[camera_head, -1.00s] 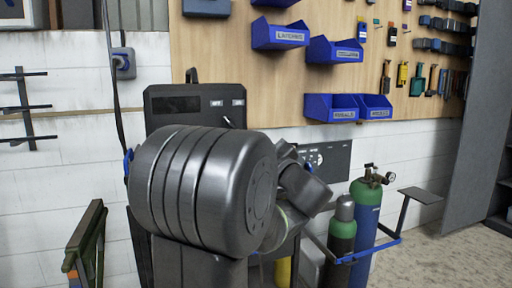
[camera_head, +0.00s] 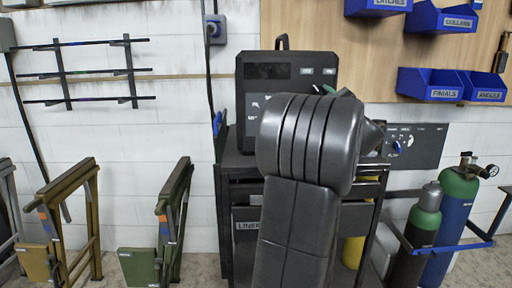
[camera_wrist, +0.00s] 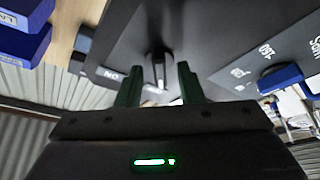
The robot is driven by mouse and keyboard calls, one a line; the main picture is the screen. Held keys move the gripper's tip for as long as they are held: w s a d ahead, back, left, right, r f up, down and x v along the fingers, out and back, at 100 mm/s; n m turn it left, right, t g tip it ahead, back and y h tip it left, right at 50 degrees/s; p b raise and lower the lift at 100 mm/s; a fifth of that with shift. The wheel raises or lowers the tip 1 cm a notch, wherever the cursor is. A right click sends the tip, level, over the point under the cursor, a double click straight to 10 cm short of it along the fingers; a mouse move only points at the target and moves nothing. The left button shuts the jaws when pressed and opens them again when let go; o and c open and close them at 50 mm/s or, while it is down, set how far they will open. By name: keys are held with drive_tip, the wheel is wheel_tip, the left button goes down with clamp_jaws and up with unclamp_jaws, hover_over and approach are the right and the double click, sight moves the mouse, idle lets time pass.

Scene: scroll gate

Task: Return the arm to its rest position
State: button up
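My arm (camera_head: 300,205) rises in front of the machine in the head view, with its dark rounded joint covering the lower part of the black control box (camera_head: 256,72). My gripper (camera_wrist: 158,72) shows in the wrist view as two dark green fingers spread apart, with nothing held between them. A grey lever (camera_wrist: 158,66) on a dark panel shows in line with the gap. I cannot tell whether the fingers touch it. In the head view the gripper is mostly hidden behind my arm; only a small green bit shows at the box.
A dark cart (camera_head: 235,190) stands under the box. Gas cylinders (camera_head: 445,215) in a blue-railed rack stand at right. Folded trestles (camera_head: 172,215) stand at left. Blue bins (camera_head: 430,84) hang on the wooden board. A bar rack (camera_head: 95,70) is on the white wall.

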drive_tip(key=shift+w+a, duration=0.1)
drive_tip(key=shift+w, duration=0.15)
drive_tip(key=shift+s, duration=0.15)
drive_tip(key=v, duration=1.4)
drive_tip(key=x, duration=1.3)
drive_tip(key=shift+w+a+r, duration=0.1)
drive_tip(key=shift+w, duration=0.25)
drive_tip(key=m+b, duration=0.1)
drive_tip(key=m, duration=0.1)
drive_tip(key=m+t+h, duration=0.1)
drive_tip(key=m, duration=0.1)
drive_tip(key=shift+w+a+h+b, duration=0.2)
drive_tip(key=shift+h+b, duration=0.1)
drive_tip(key=shift+b, duration=0.1)
drive_tip(key=m+h, duration=0.2)
drive_tip(key=m, duration=0.1)
drive_tip(key=m+t+h+b, duration=0.1)
drive_tip(key=m, duration=0.3)
drive_tip(key=shift+m+h, duration=0.3)
drive_tip(key=shift+h, duration=0.1)
